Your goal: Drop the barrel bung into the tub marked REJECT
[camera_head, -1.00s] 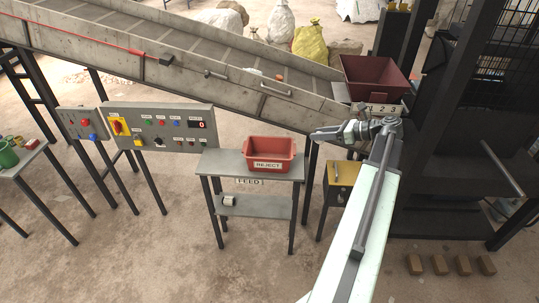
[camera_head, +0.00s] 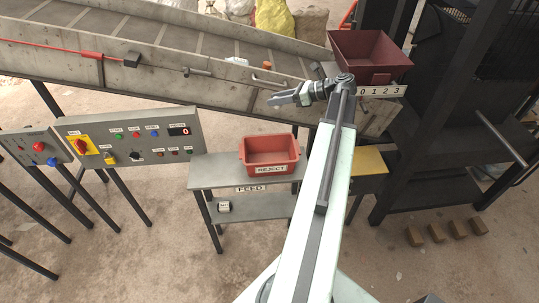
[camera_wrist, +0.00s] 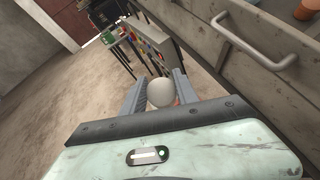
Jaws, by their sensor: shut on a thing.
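My gripper (camera_head: 274,101) is shut on a pale, rounded thing, apparently the barrel bung (camera_wrist: 161,92). In the wrist view it sits between the two fingers. In the head view I cannot make it out. The red tub marked REJECT (camera_head: 270,169) stands on the grey table, open side up. The gripper is in the air, above the tub in the picture and pointing left, in front of the conveyor side. Only a bit of red shows behind the held thing in the wrist view.
The grey table (camera_head: 214,178) has a FEED sign and a lower shelf with a small roll (camera_head: 224,207). A control panel (camera_head: 130,138) stands left. The conveyor (camera_head: 160,68) runs behind, with a handle (camera_wrist: 265,50) near the gripper. A dark red hopper (camera_head: 370,58) stands right.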

